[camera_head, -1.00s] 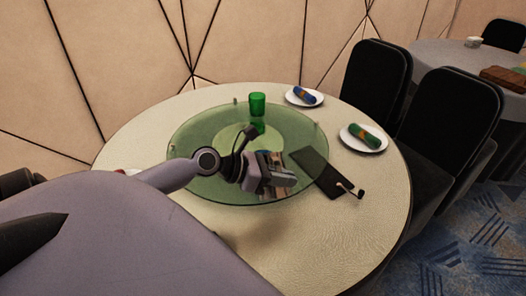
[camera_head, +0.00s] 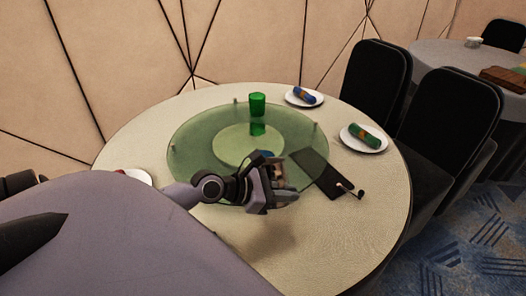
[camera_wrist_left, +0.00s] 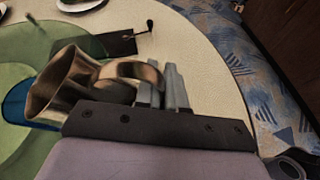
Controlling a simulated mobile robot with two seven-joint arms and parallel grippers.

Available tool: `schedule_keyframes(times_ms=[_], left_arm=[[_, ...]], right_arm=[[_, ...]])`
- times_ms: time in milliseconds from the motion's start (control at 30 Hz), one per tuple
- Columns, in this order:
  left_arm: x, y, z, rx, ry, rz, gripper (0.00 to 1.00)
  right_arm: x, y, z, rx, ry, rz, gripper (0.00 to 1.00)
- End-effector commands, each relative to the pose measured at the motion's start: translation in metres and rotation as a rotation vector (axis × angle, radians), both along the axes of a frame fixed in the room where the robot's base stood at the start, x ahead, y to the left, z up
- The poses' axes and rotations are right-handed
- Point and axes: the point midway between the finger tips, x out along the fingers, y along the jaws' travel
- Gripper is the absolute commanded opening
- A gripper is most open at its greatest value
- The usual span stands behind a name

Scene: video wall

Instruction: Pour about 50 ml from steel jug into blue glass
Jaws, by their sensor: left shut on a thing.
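My left gripper (camera_head: 282,187) is over the near part of the round table, its fingers (camera_wrist_left: 170,88) shut on the handle of the steel jug (camera_wrist_left: 75,85). In the left wrist view the jug's flared mouth points left; how far it is tilted is hard to tell. The blue glass (camera_wrist_left: 15,105) shows partly at the left edge, beside and partly behind the jug's mouth. In the head view the jug is mostly hidden by my gripper, and only a small bluish bit of the glass (camera_head: 265,153) shows. No stream of liquid is visible. My right gripper is not in view.
A green glass (camera_head: 257,105) stands on the green glass turntable (camera_head: 190,150). A dark flat holder (camera_head: 315,172) lies right of my gripper. Plates with a blue (camera_head: 304,95) and a green rolled napkin (camera_head: 364,136) sit at the table's right side. Black chairs (camera_head: 450,110) stand beyond.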

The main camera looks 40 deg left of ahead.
Motion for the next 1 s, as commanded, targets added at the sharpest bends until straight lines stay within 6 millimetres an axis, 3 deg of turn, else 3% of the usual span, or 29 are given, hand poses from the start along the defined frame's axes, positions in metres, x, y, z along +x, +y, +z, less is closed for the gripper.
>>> schedule_keyframes(times_ms=[267,533,1000], left_arm=[[-0.008,-0.013,-0.012,0.13,-0.094,0.006,0.0],[-0.014,-0.022,-0.047,0.288,-0.195,0.013,0.0],[-0.016,-0.027,-0.06,0.429,-0.291,0.014,0.0]], right_arm=[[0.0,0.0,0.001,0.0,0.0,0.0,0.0],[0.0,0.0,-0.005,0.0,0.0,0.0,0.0],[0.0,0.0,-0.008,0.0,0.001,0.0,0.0]])
